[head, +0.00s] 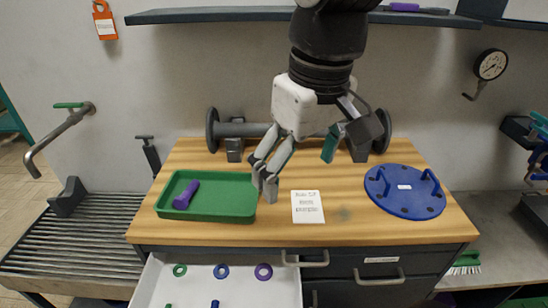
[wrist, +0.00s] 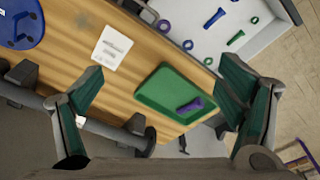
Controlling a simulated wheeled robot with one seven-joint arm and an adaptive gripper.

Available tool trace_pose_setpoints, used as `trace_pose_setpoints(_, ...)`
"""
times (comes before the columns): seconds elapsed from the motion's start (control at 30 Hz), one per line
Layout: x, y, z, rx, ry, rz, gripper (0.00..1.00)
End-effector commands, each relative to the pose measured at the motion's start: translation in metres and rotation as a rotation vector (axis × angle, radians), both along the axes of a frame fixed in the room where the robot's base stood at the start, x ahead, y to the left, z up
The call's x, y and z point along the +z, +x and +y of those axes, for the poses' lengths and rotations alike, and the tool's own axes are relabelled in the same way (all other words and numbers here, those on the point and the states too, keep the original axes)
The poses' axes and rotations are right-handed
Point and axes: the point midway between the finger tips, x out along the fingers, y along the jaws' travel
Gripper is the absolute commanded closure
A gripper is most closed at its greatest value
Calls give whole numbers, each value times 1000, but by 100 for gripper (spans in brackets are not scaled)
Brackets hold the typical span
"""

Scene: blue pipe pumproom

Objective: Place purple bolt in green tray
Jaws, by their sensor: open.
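The purple bolt (head: 186,195) lies inside the green tray (head: 225,203), at its left side in the head view. The tray stands on the left part of the wooden bench top. In the wrist view the bolt (wrist: 190,105) lies in the tray (wrist: 160,92), near one end. My gripper (head: 295,163) is open and empty, above the bench to the right of the tray in the head view. Its spread fingers (wrist: 165,115) frame the tray in the wrist view and do not touch the bolt.
An open white drawer (head: 215,290) below the bench holds several green, blue and purple rings and bolts. A white printed card (head: 307,207) and a blue round plate with handles (head: 404,200) lie on the bench. A grey pipe (head: 245,130) runs along the back.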

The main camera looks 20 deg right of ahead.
Motion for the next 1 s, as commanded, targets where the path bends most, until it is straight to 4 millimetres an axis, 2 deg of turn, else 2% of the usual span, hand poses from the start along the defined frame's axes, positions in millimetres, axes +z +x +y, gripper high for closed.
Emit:
trace_pose_setpoints(0.03, -5, -21, -6, -45, 5, -17, 13)
trace_pose_setpoints(0.1, -15, -44, -12, -105, 11, -32, 13)
trace_pose_setpoints(0.2, -28, -70, -18, -174, 21, -50, 13)
trace_pose_setpoints(0.33, -41, -90, -22, -232, 30, -63, 13)
trace_pose_setpoints(0.47, -47, -97, -23, -252, 33, -67, 13)
trace_pose_setpoints(0.77, -45, -97, -23, -253, 33, -69, 13)
trace_pose_setpoints(0.87, -33, -98, -23, -252, 33, -85, 13)
trace_pose_setpoints(1.0, -1, -98, -24, -250, 34, -135, 13)
